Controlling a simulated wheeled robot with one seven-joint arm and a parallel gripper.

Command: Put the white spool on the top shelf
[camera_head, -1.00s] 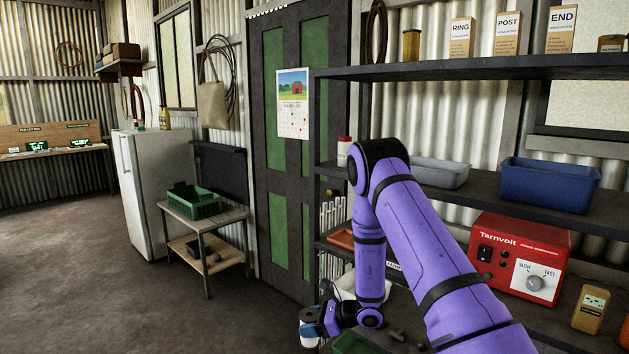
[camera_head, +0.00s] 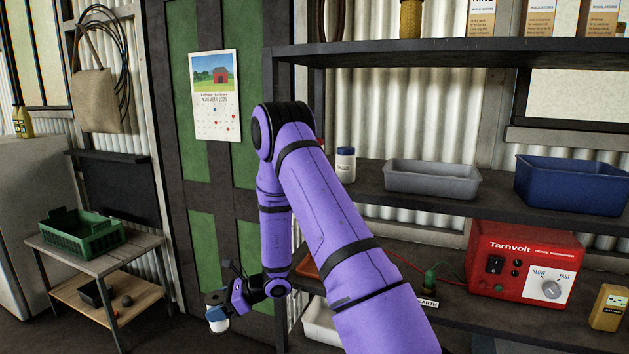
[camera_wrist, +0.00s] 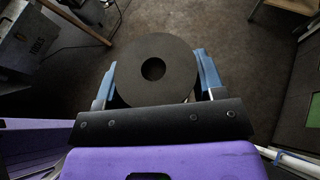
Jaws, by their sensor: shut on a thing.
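My gripper (camera_head: 217,313) is low at the left of the shelving, in front of the green door. It is shut on the white spool (camera_head: 217,325), held clear above the floor. In the wrist view the spool (camera_wrist: 180,75) shows its dark round end with a centre hole, between the blue fingers of my gripper (camera_wrist: 155,72). The top shelf (camera_head: 430,52) is a dark board high at the right, well above my gripper.
The middle shelf (camera_head: 375,203) holds a white jar (camera_head: 345,165), a grey bin (camera_head: 432,178) and a blue bin (camera_head: 570,187). A red Tarnvolt unit (camera_head: 520,262) sits below. A small table (camera_head: 95,262) with a green crate (camera_head: 80,236) stands at the left.

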